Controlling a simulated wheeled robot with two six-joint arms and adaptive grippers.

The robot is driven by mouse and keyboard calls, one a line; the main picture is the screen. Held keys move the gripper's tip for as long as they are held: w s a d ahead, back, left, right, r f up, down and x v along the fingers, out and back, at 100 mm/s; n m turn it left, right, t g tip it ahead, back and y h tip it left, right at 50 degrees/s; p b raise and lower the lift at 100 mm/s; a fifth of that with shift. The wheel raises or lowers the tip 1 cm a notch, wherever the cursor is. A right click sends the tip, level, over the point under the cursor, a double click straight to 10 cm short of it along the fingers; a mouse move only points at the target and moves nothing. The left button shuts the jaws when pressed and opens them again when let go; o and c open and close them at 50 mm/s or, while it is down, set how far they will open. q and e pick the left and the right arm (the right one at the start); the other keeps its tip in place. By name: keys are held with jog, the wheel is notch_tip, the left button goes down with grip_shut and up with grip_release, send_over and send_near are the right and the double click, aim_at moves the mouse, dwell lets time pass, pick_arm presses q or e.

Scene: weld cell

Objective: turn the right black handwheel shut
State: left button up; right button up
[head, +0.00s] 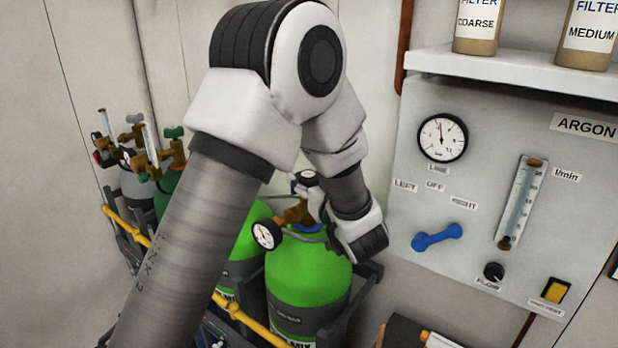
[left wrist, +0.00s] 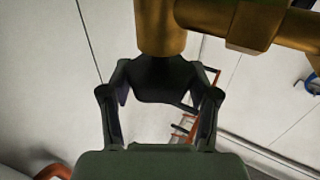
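Two bright green gas cylinders stand in a rack; the right cylinder (head: 305,275) carries a brass valve (head: 298,213) with round gauges. My left arm reaches over from the left and bends down to this valve. Its wrist hides the handwheel and most of the gripper in the head view. In the left wrist view, the black handwheel (left wrist: 163,80) sits below the brass valve body (left wrist: 160,27). My left gripper (left wrist: 163,88) has one finger on each side of the handwheel, seemingly pressed against it. My right gripper is out of view.
More cylinders with regulators (head: 172,150) stand at the left behind a yellow rail (head: 240,317). An argon panel (head: 460,180) with a gauge, flow tube and blue lever (head: 437,237) is close at the right. A shelf (head: 510,72) with filter jars juts out above it.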

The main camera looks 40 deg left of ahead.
pick_arm(q)
jog(key=shift+m+t, duration=0.3)
jog(key=shift+t, duration=0.1)
jog(key=m+t+h+b, duration=0.1)
jog(key=m+t+h, duration=0.1)
jog(key=shift+s+a+f+t, duration=0.1)
jog(key=shift+t, duration=0.3)
jog(key=shift+m+t+h, duration=0.8)
jog(key=shift+t, duration=0.1)
jog(key=shift+m+t+h, duration=1.1)
jog(key=shift+h, duration=0.3)
jog(key=o, duration=0.9)
jog(key=shift+c, duration=0.2)
jog(key=o, duration=0.3)
jog(key=shift+w+a, duration=0.1)
jog(key=shift+w, duration=0.15)
